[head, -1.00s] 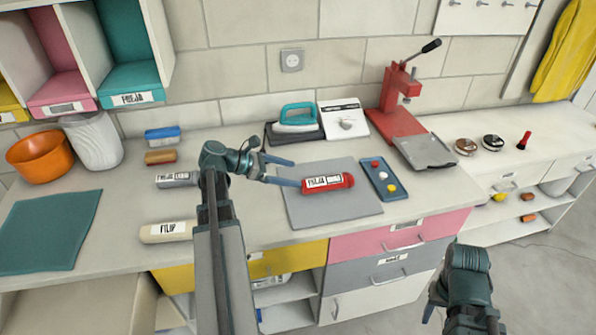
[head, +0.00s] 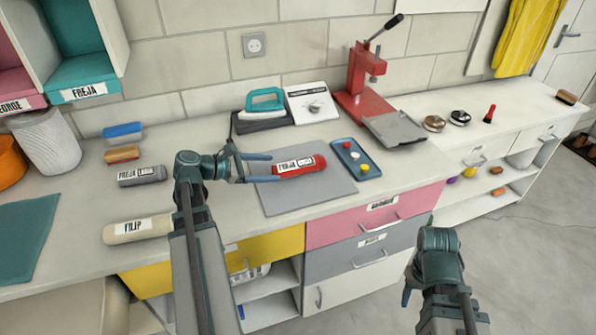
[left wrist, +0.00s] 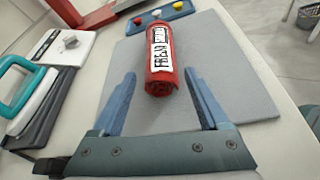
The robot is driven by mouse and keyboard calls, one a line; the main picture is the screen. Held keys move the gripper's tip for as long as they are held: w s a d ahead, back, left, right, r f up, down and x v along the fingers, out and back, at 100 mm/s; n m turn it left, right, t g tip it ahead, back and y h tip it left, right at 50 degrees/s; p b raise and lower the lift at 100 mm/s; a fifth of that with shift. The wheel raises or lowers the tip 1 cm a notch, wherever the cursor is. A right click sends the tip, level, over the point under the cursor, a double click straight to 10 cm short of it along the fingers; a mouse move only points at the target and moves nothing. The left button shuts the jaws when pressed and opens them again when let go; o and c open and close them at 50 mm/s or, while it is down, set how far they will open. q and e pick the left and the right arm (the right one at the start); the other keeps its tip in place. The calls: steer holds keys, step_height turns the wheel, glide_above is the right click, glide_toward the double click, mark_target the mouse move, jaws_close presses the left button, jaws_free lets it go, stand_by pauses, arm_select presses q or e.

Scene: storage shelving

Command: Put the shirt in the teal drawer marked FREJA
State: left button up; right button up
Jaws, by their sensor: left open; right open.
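The shirt is a red roll (head: 305,168) with a white label reading FREJA, lying on a grey mat (head: 262,200) on the counter. It also shows in the left wrist view (left wrist: 161,80). My left gripper (head: 270,169) is open, its fingertips at the near end of the roll, one on each side and not closed on it. The teal drawer (head: 88,93) marked FREJA is in the rack at the upper left; its label faces out. My right gripper (head: 414,283) is open and empty, low in front of the counter at the right.
A FILIP roll (head: 122,231), a grey roll (head: 150,176) and brushes lie left on the counter. A teal iron (head: 264,102), a red press (head: 362,85) and a blue tray (head: 356,159) stand around the mat. A white bin (head: 48,145) stands below the rack.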

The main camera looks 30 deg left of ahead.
mark_target(289, 167)
arm_select(q)
steer(key=shift+x, duration=1.1)
steer(key=b+x, duration=0.2)
steer(key=x, duration=0.3)
steer(key=shift+w, duration=0.15)
steer(key=shift+r, duration=0.1)
jaws_close()
